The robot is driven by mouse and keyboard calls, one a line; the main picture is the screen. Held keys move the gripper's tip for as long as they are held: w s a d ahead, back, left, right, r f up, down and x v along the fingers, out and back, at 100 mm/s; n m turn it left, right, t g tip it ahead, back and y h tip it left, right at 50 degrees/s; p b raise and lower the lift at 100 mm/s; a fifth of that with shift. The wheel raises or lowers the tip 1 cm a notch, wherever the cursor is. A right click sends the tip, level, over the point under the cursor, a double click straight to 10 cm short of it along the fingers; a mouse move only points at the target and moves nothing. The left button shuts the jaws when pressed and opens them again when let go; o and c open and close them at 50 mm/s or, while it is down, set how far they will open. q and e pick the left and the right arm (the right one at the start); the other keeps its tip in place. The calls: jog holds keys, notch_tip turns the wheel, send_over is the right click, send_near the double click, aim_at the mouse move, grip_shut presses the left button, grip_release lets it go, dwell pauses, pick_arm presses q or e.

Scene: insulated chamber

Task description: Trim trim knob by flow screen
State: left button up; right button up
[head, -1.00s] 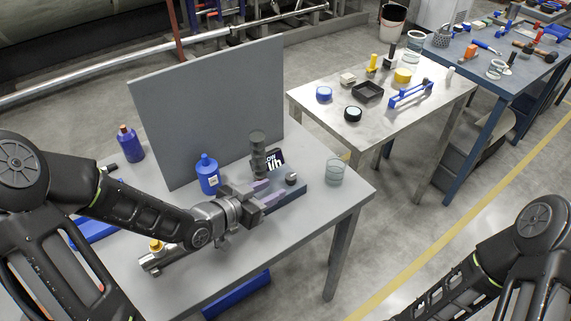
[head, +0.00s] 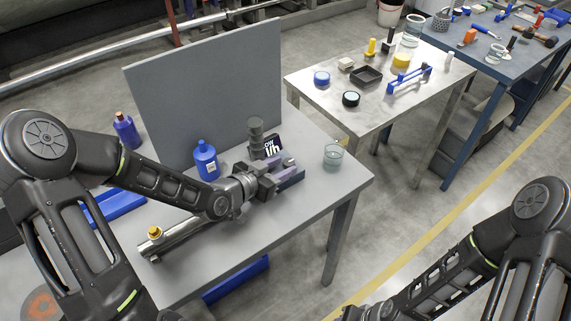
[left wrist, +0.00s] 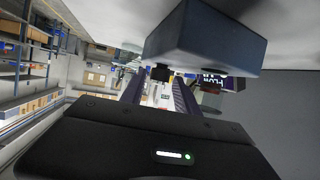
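The flow screen (head: 273,147), a dark panel with large white characters, stands on the near grey table and also shows upside down in the left wrist view (left wrist: 212,82). In front of it lies a blue-grey block (head: 292,181), which hangs large at the top of the left wrist view (left wrist: 205,45). The small black trim knob (left wrist: 161,73) sticks out from this block. My left gripper (head: 284,166) is over the block with its purple fingers apart. In the left wrist view the knob appears between the fingertips, with gaps beside it. My right gripper is out of view; only its arm shows.
A blue bottle (head: 206,160) and a dark stacked cylinder (head: 256,136) stand close to my left wrist. A glass beaker (head: 333,155) is right of the block. A grey upright panel (head: 205,95) stands behind.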

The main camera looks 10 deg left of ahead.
pick_arm(q)
jog(key=shift+x, duration=1.05)
grip_shut()
